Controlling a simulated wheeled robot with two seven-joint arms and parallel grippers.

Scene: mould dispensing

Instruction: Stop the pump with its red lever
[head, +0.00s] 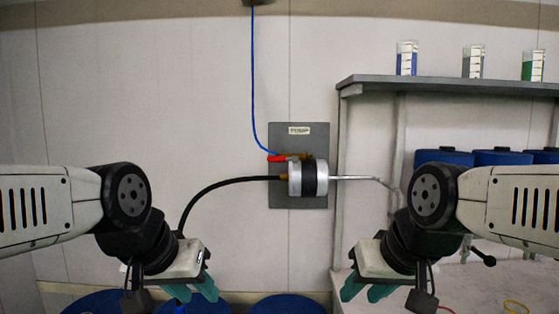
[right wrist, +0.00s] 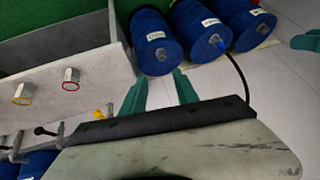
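The pump (head: 308,180) is a silver and black cylinder on a grey plate (head: 284,198) fixed to the back wall. Its red lever (head: 277,158) sits at the upper left of the pump, beside a brass fitting, and points left. My left gripper (head: 198,296) is low and left of the pump, with its teal fingers apart and nothing between them. My right gripper (head: 362,296) is low and right of the pump, also open and empty. Its spread fingers (right wrist: 160,90) show in the right wrist view. Both grippers are well apart from the lever.
A blue hose (head: 254,90) comes down to the pump, and a black hose (head: 225,183) runs left from it. A shelf (head: 450,86) with beakers stands at right, with blue drums (head: 444,157) below. More blue drums (right wrist: 157,45) stand on the floor. The space before the pump is clear.

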